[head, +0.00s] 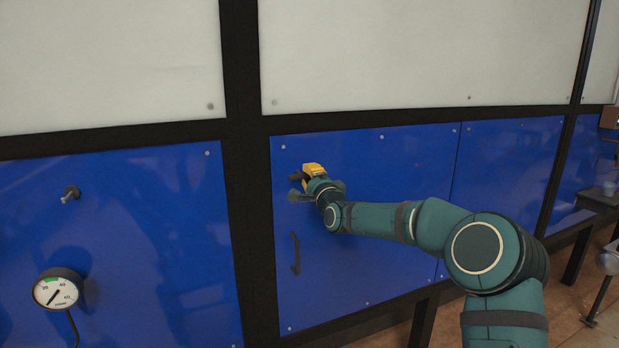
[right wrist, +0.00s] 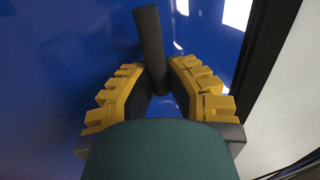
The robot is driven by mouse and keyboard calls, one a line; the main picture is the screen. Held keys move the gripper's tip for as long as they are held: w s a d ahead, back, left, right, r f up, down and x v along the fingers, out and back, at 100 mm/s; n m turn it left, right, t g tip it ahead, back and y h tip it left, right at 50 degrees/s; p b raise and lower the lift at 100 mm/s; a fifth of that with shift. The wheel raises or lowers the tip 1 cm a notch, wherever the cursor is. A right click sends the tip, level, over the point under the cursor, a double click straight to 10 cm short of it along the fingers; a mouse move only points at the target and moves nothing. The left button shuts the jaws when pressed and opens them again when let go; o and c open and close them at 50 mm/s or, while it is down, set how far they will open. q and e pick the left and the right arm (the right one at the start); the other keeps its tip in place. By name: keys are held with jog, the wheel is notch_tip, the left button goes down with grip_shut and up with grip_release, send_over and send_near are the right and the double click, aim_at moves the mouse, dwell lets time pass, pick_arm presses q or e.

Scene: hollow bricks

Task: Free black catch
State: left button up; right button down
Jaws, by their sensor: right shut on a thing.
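The black catch (head: 293,178) is on the blue door panel (head: 370,260), near the panel's upper left corner. In the right wrist view the catch is a dark bar (right wrist: 149,40) standing out between the yellow fingers. My right gripper (head: 304,180) is shut on the catch; its fingertips (right wrist: 155,76) press the bar from both sides. The base of the catch is partly hidden by the gripper in the head view. My left gripper is not in view.
A black handle (head: 295,253) is on the same panel below the catch. To the left, a blue panel carries a round gauge (head: 57,290) and a small knob (head: 71,193). A black frame post (head: 247,180) stands between the panels.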

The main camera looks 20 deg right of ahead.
jog(key=c, duration=0.9)
grip_release()
jog(key=shift+c, duration=0.2)
jog(key=s+f, duration=0.2)
jog(key=s, duration=0.9)
jog(key=shift+s+d+f, duration=0.15)
jog(key=shift+s+d, duration=0.05)
jog(key=shift+s, duration=0.2)
